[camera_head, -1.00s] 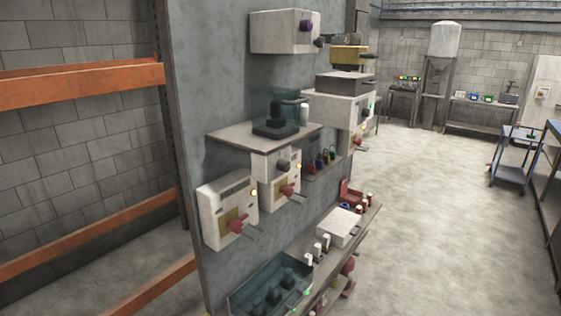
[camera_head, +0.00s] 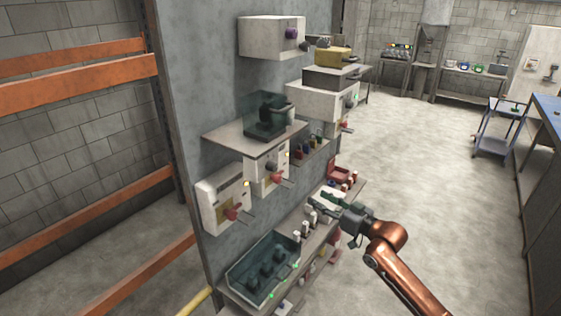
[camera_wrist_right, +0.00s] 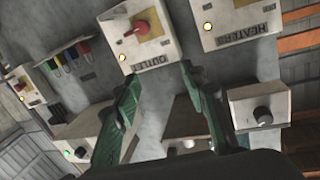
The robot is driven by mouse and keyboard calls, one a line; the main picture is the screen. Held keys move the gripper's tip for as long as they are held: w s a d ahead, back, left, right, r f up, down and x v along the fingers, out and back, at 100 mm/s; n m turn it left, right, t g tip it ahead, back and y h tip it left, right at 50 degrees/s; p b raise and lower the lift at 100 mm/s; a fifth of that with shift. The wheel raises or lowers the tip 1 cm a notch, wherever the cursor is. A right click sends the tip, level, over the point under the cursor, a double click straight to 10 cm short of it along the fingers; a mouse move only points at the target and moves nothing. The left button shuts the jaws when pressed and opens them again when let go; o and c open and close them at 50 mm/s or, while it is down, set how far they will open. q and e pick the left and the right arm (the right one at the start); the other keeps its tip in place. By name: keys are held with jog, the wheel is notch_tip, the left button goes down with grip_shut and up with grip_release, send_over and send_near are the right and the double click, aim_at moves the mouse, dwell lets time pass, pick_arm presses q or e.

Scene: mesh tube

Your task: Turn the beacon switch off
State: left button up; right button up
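No label reading beacon can be made out, so I cannot tell which control is the beacon switch. White switch boxes with red handles are on the grey panel: a left one (camera_head: 222,197) and a middle one (camera_head: 266,168), each with a lit yellow lamp. In the right wrist view, the box labelled OUTLET (camera_wrist_right: 165,60) has a red handle, and the HEATERS box (camera_wrist_right: 240,22) is beside it. A smaller box with a dark knob (camera_wrist_right: 262,115) is lower right. My right gripper (camera_head: 330,201) is open and empty in front of the panel; its green fingers (camera_wrist_right: 161,72) are apart. My left gripper is not visible.
A clear-covered case (camera_head: 268,120) stands on an upper shelf. A box with a purple knob (camera_head: 272,37) is above it. A lower shelf holds a clear-walled tray (camera_head: 262,272). Orange rack beams (camera_head: 75,82) are at left; open floor (camera_head: 430,170) is at right.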

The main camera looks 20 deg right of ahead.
aim_at(276, 168)
jog(key=s+a+r+n+y+p, duration=0.1)
jog(key=s+a+r, duration=0.15)
jog(key=r, duration=0.25)
jog(key=s+a+r+n+g+y, duration=0.1)
jog(key=s+a+r+y, duration=0.1)
jog(key=a+r, duration=0.25)
jog(key=s+a+r+n+y+p, duration=0.1)
jog(key=s+a+r+n, duration=0.15)
jog(key=r, duration=0.35)
jog(key=shift+m, duration=0.35)
jog(key=x, duration=0.2)
jog(key=p+x, duration=0.1)
jog(key=x, duration=0.2)
jog(key=p+x, duration=0.1)
jog(key=x, duration=0.1)
jog(key=shift+a, duration=0.5)
jog(key=shift+w+a, duration=0.1)
jog(key=shift+w, duration=0.05)
jog(key=shift+c, duration=0.6)
grip_shut()
